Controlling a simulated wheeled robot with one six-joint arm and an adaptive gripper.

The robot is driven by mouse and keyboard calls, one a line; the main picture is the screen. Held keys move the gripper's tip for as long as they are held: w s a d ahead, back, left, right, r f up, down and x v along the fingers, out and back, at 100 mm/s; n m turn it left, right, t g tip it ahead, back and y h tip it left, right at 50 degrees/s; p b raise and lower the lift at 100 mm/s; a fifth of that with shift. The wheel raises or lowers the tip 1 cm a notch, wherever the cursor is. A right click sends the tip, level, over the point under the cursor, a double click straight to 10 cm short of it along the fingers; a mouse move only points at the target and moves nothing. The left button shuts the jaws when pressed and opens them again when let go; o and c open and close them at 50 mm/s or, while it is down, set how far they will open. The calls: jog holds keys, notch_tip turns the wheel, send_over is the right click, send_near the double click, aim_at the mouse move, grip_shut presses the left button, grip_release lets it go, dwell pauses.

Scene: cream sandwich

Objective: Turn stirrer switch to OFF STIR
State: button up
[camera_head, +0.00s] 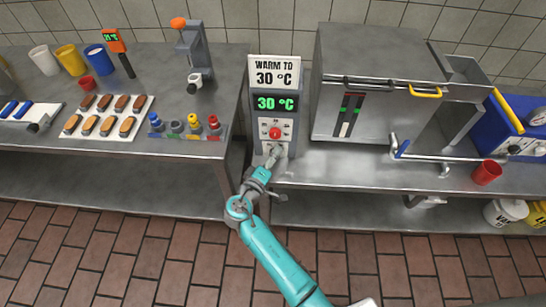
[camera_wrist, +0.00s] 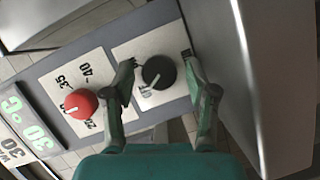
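The heating and stirring unit stands upright at the middle, with a green "30 °C" display (camera_head: 275,102) and a red dial (camera_head: 275,133). In the wrist view the red dial (camera_wrist: 80,103) is at the left and a black stirrer knob (camera_wrist: 158,72) is on the white plate to its right. My gripper (camera_wrist: 159,66) is open, one finger on each side of the black knob, with small gaps visible. In the head view my gripper (camera_head: 272,155) hides that knob.
A "WARM TO 30 °C" sign (camera_head: 276,71) tops the unit. A large steel machine (camera_head: 370,75) with a yellow handle stands close on the right. A red cup (camera_head: 487,172) is farther right. On the left table are a tray (camera_head: 107,117) and several coloured-top items.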

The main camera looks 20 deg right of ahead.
jog(key=v, duration=1.2)
dwell(0.6)
jog(key=s+d+f+n+y, duration=0.2)
jog(key=s+d+f+y, duration=0.3)
jog(key=s+d+f, duration=0.4)
jog(key=s+f+y, duration=0.4)
jog(key=s, duration=0.8)
jog(key=s+r+m+t+y, duration=0.2)
jog(key=s+r+m, duration=0.5)
jog(key=s+r, duration=1)
notch_tip(320, 180, up, 4)
jog(key=shift+s+r+t+y, duration=0.1)
jog(key=shift+s+t+y, duration=0.15)
jog(key=shift+t, duration=0.35)
